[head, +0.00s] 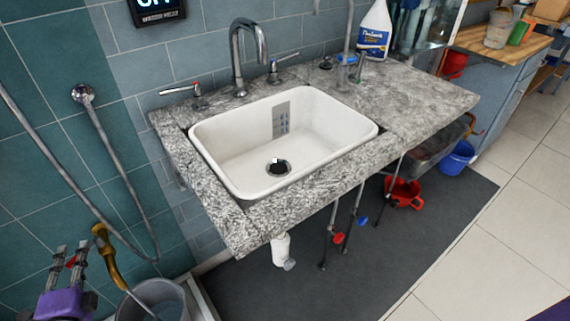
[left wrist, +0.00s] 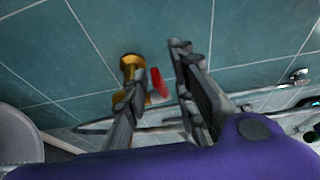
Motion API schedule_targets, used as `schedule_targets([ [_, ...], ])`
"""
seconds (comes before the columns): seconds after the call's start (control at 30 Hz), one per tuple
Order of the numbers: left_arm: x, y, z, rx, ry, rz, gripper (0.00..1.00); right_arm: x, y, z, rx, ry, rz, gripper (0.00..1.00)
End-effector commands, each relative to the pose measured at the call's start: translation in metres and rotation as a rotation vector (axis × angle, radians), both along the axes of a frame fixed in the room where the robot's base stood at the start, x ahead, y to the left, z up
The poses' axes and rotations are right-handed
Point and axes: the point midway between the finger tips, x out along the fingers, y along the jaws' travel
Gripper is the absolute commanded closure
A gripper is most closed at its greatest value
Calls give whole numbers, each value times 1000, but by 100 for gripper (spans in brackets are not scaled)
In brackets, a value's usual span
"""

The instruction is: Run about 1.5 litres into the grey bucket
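The grey bucket (head: 190,295) stands on the floor at the lower left of the head view, partly cut off by the frame; its side also shows at the left of the left wrist view (left wrist: 18,145). A brass tap (head: 108,255) is on the teal wall, its spout pointing down over the bucket. A thin pale line runs from the spout into the bucket; I cannot tell if it is water. The tap's red lever (left wrist: 158,83) lies between the fingers of my left gripper (left wrist: 155,75), which are apart. The water level is unclear. My right gripper is out of view.
A granite counter (head: 430,90) with a white sink (head: 230,150) and chrome faucet (head: 237,60) stands to the right.

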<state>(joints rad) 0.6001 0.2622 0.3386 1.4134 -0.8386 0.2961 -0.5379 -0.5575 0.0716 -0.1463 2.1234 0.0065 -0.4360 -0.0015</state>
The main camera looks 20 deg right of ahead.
Motion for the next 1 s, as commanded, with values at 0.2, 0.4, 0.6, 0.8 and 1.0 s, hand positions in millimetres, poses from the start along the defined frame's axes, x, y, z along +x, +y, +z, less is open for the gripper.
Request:
schedule_targets([
  [0.2, 0, 0, 0, 0, 0, 0, 75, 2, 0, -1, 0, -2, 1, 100],
  [0.4, 0, 0, 0, 0, 0, 0, 100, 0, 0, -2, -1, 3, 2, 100],
  [0.6, 0, 0, 0, 0, 0, 0, 100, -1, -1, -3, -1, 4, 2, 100],
  [0.8, 1, 0, 0, 2, 0, -4, 100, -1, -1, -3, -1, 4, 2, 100],
  [1.0, 6, 5, -1, 9, -1, -96, 100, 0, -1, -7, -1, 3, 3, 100],
])
